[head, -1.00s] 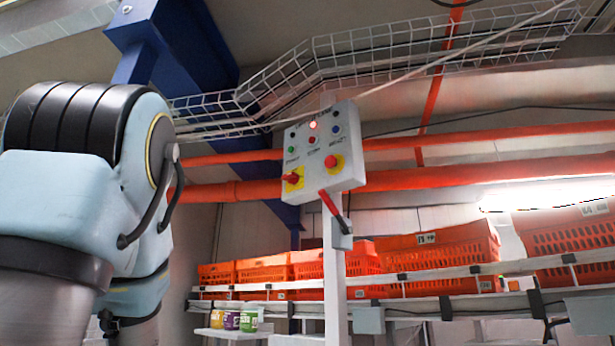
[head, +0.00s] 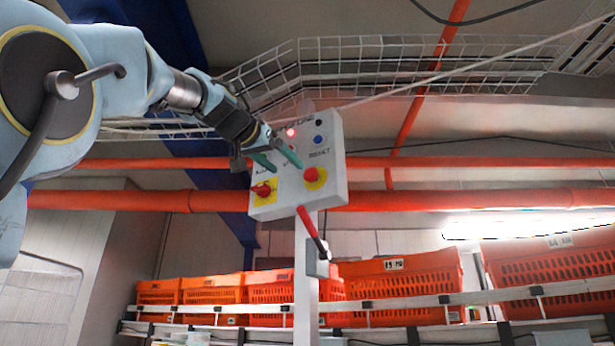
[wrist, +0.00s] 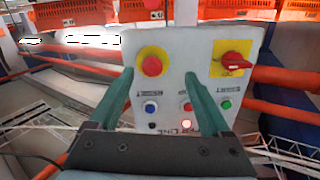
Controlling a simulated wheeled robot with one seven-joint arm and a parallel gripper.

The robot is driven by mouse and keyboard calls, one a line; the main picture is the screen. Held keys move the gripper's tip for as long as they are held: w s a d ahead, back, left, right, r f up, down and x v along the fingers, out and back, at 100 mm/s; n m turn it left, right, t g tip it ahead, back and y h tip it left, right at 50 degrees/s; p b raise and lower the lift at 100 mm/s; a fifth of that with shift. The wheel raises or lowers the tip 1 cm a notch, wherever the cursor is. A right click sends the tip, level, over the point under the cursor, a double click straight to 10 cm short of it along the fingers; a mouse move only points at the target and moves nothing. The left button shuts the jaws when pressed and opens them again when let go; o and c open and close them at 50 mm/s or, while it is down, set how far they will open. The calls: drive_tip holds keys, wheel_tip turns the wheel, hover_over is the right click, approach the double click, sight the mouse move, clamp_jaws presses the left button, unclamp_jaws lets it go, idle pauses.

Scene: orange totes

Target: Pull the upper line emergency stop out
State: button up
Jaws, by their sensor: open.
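The grey control box (head: 334,150) stands on a white post, with part of a label ending in "LINE" readable in the wrist view. The emergency stop is a round red button (head: 311,174) on a yellow disc at the box's lower right; it also shows in the wrist view (wrist: 152,65), where the box appears upside down. My gripper (head: 282,163) is open and empty in front of the box, its two green fingers pointing toward it. In the wrist view the fingers (wrist: 165,77) frame the space just below the button, apart from it. Whether the button is pressed in I cannot tell.
A red rotary switch (head: 262,190) on a yellow plate sits beside the button. A lit red lamp (head: 291,132) and a blue button (head: 318,139) are above. A red-handled lever (head: 307,221) hangs below the box. Orange totes (head: 400,290) line a rack behind.

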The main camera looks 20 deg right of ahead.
sight(309, 174)
drive_tip(key=shift+m+h, duration=0.3)
drive_tip(key=w+d+p, duration=0.1)
drive_tip(key=d, duration=0.1)
drive_tip(key=w+d+r+p, duration=0.1)
drive_tip(key=d+p, duration=0.1)
drive_tip(key=d, duration=0.1)
drive_tip(key=w+d+r+p, duration=0.1)
drive_tip(key=w+d+p, duration=0.1)
drive_tip(key=d, duration=0.1)
drive_tip(key=shift+d+r, duration=0.1)
drive_tip(key=shift+w+d+p, duration=0.3)
drive_tip(key=shift+d, duration=0.1)
clamp_jaws()
idle(0.4)
